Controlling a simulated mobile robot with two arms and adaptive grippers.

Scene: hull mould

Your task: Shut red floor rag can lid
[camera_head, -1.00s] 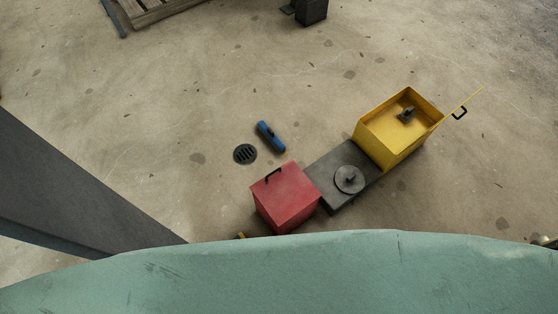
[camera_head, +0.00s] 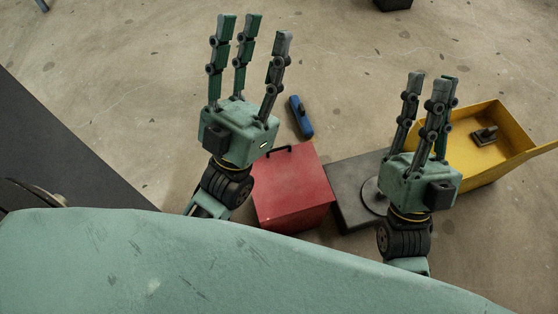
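The red can (camera_head: 291,187) is a box on the floor in the middle of the head view. Its red top looks flat and closed, with a dark handle (camera_head: 280,150) at the far edge. My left gripper (camera_head: 252,28) is open and empty, its fingers spread and pointing up the picture; its palm overlaps the view just left of the can. My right gripper (camera_head: 432,78) is open and empty, to the right of the can and in front of the yellow box. Neither gripper appears to touch the can.
A yellow open box (camera_head: 500,158) with a dark object inside stands at the right, its lid swung out. A dark grey base (camera_head: 347,190) with a round disc (camera_head: 374,198) lies between the boxes. A blue object (camera_head: 301,117) lies beyond the can. A dark beam (camera_head: 80,150) crosses the left.

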